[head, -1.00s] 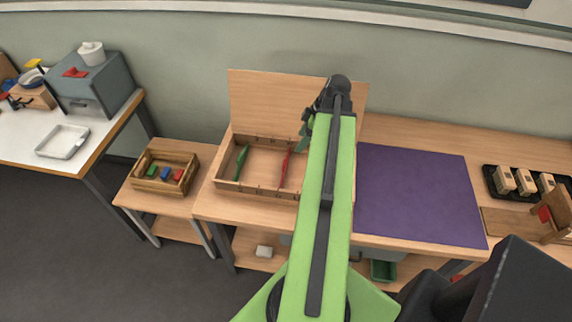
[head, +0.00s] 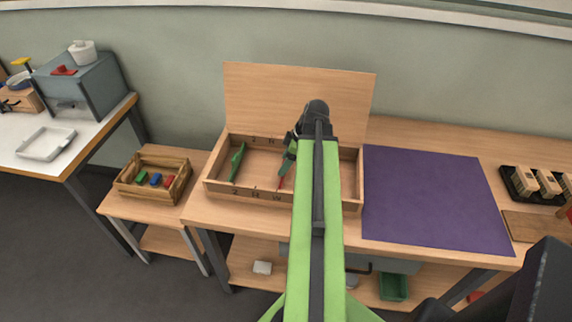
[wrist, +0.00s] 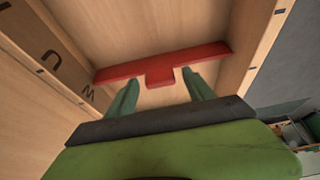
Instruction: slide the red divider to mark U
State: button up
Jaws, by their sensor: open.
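The red divider (wrist: 205,57) spans the wooden drawer box (wrist: 265,45) in the wrist view, with a short tab at its middle. Its left end meets the wall near a letter that looks like W or M (wrist: 88,93). The mark U (wrist: 52,59) is on the same wall, farther left. My gripper (wrist: 163,80) is open, with its green fingers on either side of the tab; I cannot tell whether they touch it. In the head view my gripper (head: 289,157) hides most of the red divider (head: 281,183). A green divider (head: 237,163) stands farther left in the box.
A raised wooden panel (head: 300,95) stands behind the box. A purple mat (head: 430,200) lies to the right. A crate of coloured blocks (head: 125,187) sits on a lower table at left. The box floor between the dividers looks clear.

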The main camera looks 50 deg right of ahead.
grip_shut()
dwell(0.3)
jog(key=s+d, duration=0.1)
jog(key=s, duration=0.1)
jog(key=s+d, duration=0.1)
jog(key=s, duration=0.1)
jog(key=s+d, duration=0.1)
jog(key=s, duration=0.1)
jog(key=shift+d, duration=0.4)
grip_release()
jog(key=shift+r, duration=0.1)
